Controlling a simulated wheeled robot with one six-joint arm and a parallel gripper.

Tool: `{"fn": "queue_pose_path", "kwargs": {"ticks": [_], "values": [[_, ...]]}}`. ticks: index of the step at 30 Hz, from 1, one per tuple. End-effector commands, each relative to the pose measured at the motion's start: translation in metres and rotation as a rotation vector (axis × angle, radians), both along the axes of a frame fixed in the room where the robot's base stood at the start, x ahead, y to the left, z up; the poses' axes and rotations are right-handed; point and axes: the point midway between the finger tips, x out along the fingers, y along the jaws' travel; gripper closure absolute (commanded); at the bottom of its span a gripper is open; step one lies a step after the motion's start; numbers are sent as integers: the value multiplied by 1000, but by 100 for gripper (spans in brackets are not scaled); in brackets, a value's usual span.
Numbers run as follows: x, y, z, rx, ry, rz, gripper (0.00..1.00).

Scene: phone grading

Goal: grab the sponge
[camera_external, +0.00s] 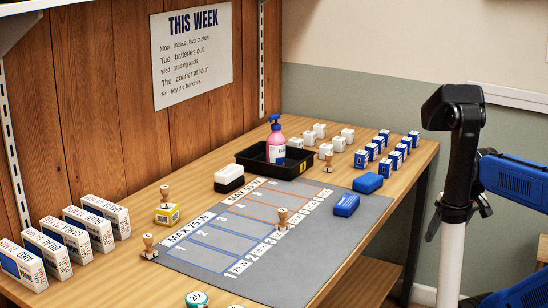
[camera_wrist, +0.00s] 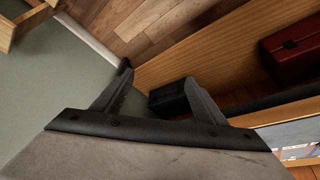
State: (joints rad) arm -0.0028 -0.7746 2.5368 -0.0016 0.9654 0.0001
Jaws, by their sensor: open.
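A white-topped block with a black base (camera_external: 229,179) sits on the wooden table, left of the black tray, and looks like the sponge. None of these blocks shows in the wrist view.
A black tray (camera_external: 248,159) holds a pink pump bottle (camera_external: 276,143). The grey mat (camera_external: 330,265) has printed grids and a wooden-handled stamp (camera_external: 282,218) on it. White boxes (camera_external: 88,229) line the left; small blue-and-white boxes (camera_external: 372,151) stand at the far right. A red case (camera_wrist: 290,52) shows in the wrist view.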

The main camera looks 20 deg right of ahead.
Motion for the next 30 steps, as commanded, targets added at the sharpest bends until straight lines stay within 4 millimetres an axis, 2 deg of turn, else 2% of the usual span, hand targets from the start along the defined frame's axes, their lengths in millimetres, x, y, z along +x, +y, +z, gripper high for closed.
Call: {"fn": "queue_pose_path", "kwargs": {"ticks": [21,25,30], "values": [[2,0,2,3,2,-3,33],[14,3,18,21,21,-38,33],[48,12,60,73,75,-148,33]]}}
